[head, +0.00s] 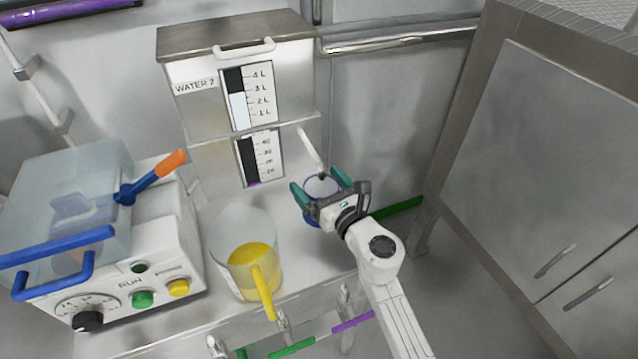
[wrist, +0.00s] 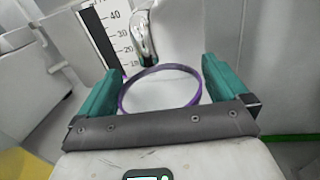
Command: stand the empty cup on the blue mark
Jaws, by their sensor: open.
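The cup (head: 322,187) has a purple rim and a pale inside with no contents that I can see. It stands upright under the spout of the dispenser. In the wrist view the cup (wrist: 160,92) sits between my two green fingers, with a gap on each side. My gripper (head: 322,186) is open around it. A patch of blue, which looks like the blue mark (head: 311,219), shows at the cup's near left foot. My gripper and the cup hide the rest, so I cannot tell how well the cup is centred on it.
The water dispenser (head: 240,85) with level scales stands behind the cup, its pale spout (head: 311,150) close above. A jug (head: 237,225) with yellow contents and a yellow handle stands left. A machine (head: 130,270) with blue handles is further left. A metal cabinet (head: 540,170) is right.

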